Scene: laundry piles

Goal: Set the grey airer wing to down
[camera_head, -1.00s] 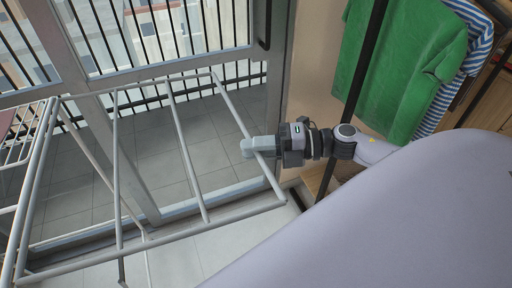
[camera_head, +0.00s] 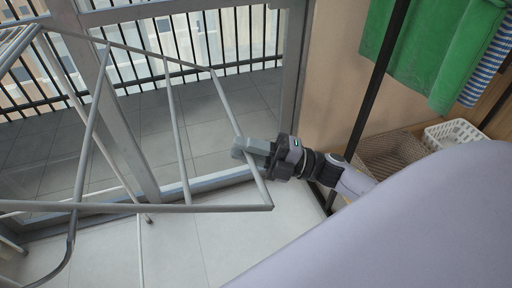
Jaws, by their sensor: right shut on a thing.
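The grey airer wing (camera_head: 178,128) is a frame of grey bars. It reaches from the left of the head view toward the middle, with its outer bar (camera_head: 224,103) on the right side. My right gripper (camera_head: 243,148) is shut on that outer bar, around its lower half. The wing looks tilted, but its exact angle is hard to tell. The rest of the airer (camera_head: 84,142) stands at the left, partly cut off by the frame edge. My left gripper is not in view.
A glazed door frame (camera_head: 112,120) and barred balcony railing stand behind the airer. A green towel (camera_head: 428,50) and a striped cloth (camera_head: 487,68) hang at the upper right. A woven basket (camera_head: 395,150) and white basket (camera_head: 455,132) sit below. Pale floor (camera_head: 180,250) is clear.

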